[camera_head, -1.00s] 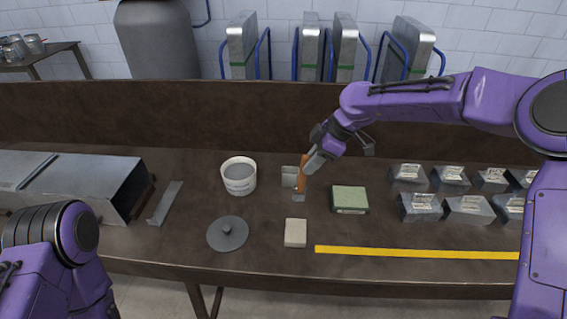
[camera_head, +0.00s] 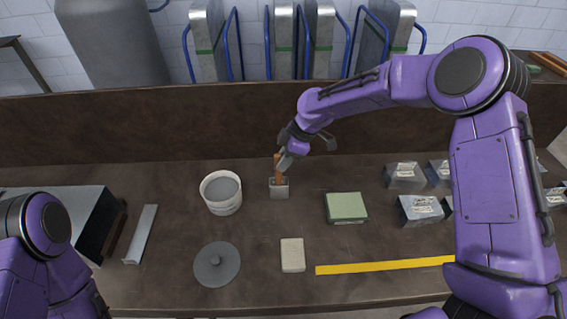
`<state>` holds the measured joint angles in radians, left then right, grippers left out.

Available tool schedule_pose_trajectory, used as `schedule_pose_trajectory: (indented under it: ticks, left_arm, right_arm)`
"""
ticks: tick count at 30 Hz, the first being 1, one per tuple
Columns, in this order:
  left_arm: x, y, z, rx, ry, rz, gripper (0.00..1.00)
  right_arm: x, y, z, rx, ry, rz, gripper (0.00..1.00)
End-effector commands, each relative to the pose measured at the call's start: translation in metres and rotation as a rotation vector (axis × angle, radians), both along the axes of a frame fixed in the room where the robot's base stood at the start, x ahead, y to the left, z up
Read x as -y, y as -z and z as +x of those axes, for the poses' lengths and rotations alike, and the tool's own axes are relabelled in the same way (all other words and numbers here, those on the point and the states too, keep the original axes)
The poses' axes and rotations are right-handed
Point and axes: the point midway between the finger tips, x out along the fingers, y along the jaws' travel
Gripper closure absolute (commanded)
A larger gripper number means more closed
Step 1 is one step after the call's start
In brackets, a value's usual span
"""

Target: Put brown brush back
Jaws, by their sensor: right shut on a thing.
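The brown brush (camera_head: 277,170) stands about upright at the small grey metal holder (camera_head: 279,191). Its lower end is hidden at the holder, so it seems to be inside, though I cannot tell how deep. My right gripper (camera_head: 286,160) is shut on the upper part of the brush handle, just above the holder. Part of my left arm shows at the lower left, but its gripper is out of view.
A white bucket of grey material (camera_head: 221,192) stands left of the holder. A round grey lid (camera_head: 217,264), a beige block (camera_head: 292,255), a green pad (camera_head: 346,207) and a yellow strip (camera_head: 385,266) lie around it. Metal duct pieces (camera_head: 419,209) stand right.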

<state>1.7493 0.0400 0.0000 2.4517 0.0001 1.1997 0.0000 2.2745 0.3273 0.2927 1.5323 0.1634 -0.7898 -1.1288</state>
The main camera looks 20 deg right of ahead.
Motion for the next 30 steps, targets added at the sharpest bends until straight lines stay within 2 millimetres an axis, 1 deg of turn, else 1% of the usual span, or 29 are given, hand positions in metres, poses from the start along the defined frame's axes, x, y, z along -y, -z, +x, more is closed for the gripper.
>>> schedule_pose_trajectory:
  ticks: [1, 3, 8, 9, 11, 12, 20, 22, 26, 30]
  left_arm:
    - [0.000, -0.004, 0.001, 0.002, 0.000, 0.000, 0.42]
    - [0.000, -0.004, 0.001, 0.002, 0.000, 0.000, 0.42]
    - [0.000, -0.003, 0.001, 0.004, 0.000, 0.000, 0.42]
    - [0.000, -0.003, 0.001, 0.004, 0.000, 0.000, 0.42]
    - [0.000, -0.003, 0.001, 0.003, 0.000, 0.001, 0.42]
    - [0.000, -0.003, 0.001, 0.002, 0.000, 0.000, 0.42]
    - [0.000, -0.003, 0.001, 0.002, 0.000, 0.000, 0.42]
    - [0.000, 0.000, 0.001, 0.002, 0.000, 0.000, 0.42]
    - [0.000, 0.010, 0.001, 0.002, 0.000, 0.000, 0.42]
    - [0.000, 0.019, 0.001, 0.002, 0.000, 0.000, 0.42]
  right_arm:
    - [0.001, 0.011, -0.002, -0.013, -0.002, -0.005, 1.00]
    - [0.001, 0.019, -0.001, -0.014, -0.003, -0.005, 1.00]
    - [0.002, 0.022, 0.001, -0.012, -0.002, -0.005, 1.00]
    - [0.002, 0.022, 0.000, -0.012, -0.001, -0.005, 0.77]
    - [0.002, 0.022, 0.000, -0.012, -0.001, -0.005, 0.57]
    - [0.002, 0.021, 0.000, -0.012, -0.001, -0.005, 0.54]
    - [0.002, 0.020, 0.000, -0.011, -0.001, -0.004, 0.54]
    - [0.004, 0.015, 0.001, -0.008, 0.000, -0.004, 0.54]
    - [0.014, -0.007, -0.002, -0.004, 0.000, -0.002, 0.54]
    - [0.028, -0.040, -0.007, -0.005, 0.000, -0.002, 0.54]
